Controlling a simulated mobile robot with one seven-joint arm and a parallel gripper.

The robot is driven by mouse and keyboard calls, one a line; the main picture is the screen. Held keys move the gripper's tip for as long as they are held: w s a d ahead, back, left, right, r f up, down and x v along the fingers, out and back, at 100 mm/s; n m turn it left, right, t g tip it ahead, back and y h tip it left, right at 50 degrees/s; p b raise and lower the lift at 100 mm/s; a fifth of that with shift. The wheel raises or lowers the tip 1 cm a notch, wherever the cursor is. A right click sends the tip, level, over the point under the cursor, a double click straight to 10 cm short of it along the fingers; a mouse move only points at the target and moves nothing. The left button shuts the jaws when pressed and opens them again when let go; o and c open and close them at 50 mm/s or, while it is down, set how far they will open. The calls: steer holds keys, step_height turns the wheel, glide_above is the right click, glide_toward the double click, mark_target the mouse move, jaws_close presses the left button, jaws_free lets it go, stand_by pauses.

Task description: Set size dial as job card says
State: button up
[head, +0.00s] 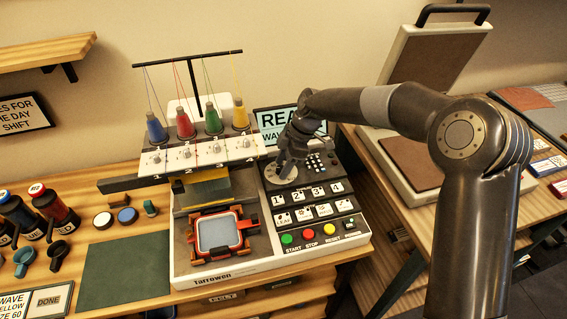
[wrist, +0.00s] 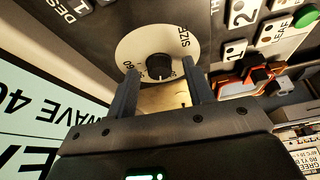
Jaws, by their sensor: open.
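The size dial is a pale round plate (wrist: 128,48) with a dark knob (wrist: 158,66) at its centre, lettered SIZE, in the wrist view. Some of its numbers are hidden or too small to read. In the head view the dial (head: 279,175) is partly covered by my gripper (head: 288,168). In the wrist view my open gripper (wrist: 160,75) has one finger on each side of the knob, with gaps. The job card (head: 14,304) at lower left reads WAVE, YELLOW, SIZE 60, its left edge cut off. The machine screen (head: 268,122) shows READ-like letters and WAVE, partly hidden.
The embroidery machine (head: 235,272) carries several coloured thread cones, an orange hoop (head: 218,235) and START, STOP and RESET buttons (head: 309,233). Beside it are a green mat (head: 125,274) and bottles (head: 52,205). A heat press (head: 433,65) stands at right, behind my arm.

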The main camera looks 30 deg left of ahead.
steer(key=shift+c, duration=0.3)
steer(key=c, duration=0.9)
steer(key=m+t, duration=0.1)
steer(key=m, duration=0.3)
steer(key=shift+s+d+y, duration=0.1)
steer(key=shift+y, duration=0.3)
steer(key=m+t, duration=0.2)
steer(key=m, duration=0.2)
steer(key=shift+s, duration=0.2)
steer(key=m, duration=0.2)
steer(key=m+t, duration=0.1)
steer(key=m, duration=0.1)
steer(key=m+t, duration=0.1)
steer(key=shift+s+m, duration=0.25)
steer(key=shift+m, duration=0.15)
steer(key=shift+m+t+h, duration=0.5)
steer(key=shift+m+t, duration=0.1)
steer(key=shift+m, duration=1.3)
